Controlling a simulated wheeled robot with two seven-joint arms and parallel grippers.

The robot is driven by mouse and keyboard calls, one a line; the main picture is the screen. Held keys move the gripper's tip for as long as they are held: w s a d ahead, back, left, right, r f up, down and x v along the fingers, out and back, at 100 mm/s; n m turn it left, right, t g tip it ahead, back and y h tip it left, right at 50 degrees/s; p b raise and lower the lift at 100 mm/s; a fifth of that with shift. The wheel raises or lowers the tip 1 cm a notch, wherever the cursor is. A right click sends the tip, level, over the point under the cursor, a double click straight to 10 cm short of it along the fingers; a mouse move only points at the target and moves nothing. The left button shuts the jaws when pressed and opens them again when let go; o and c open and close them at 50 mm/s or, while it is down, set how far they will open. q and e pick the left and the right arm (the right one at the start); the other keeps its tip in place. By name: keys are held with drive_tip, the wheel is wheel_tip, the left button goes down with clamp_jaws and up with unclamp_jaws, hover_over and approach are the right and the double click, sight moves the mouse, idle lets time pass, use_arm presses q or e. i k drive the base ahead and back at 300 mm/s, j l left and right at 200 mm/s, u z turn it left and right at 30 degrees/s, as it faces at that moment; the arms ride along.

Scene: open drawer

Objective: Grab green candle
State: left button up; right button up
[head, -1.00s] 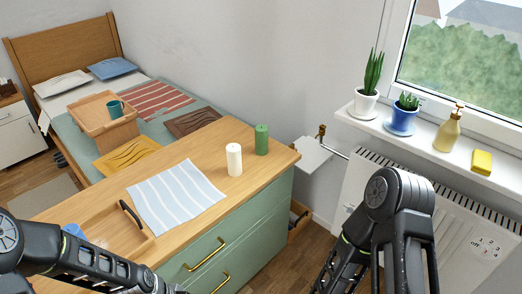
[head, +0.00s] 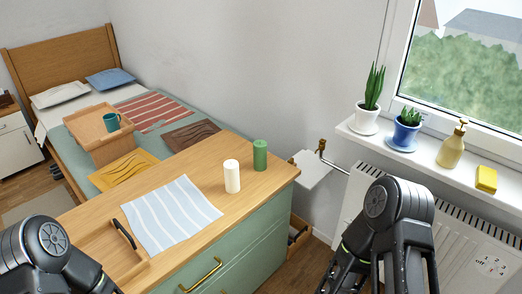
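The green candle (head: 260,155) stands upright near the far right corner of the wooden dresser top (head: 258,187). A white candle (head: 232,176) stands just left of it and a little nearer, apart from it. My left arm shows at the bottom left and my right arm at the lower right, right of the dresser. Nothing touches the green candle.
A striped cloth (head: 170,214) and a wooden tray (head: 133,269) with a dark handle lie on the dresser. The windowsill (head: 432,160) at right holds potted plants, a soap dispenser (head: 451,146) and a yellow sponge (head: 486,179). A radiator (head: 455,235) is below. A bed stands behind the dresser.

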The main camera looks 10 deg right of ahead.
sight(260, 146)
drive_tip(key=i+l, duration=0.15)
drive_tip(key=i, duration=0.2)
drive_tip(key=i+l, duration=0.1)
drive_tip(key=i, duration=0.2)
drive_tip(key=z, duration=1.55)
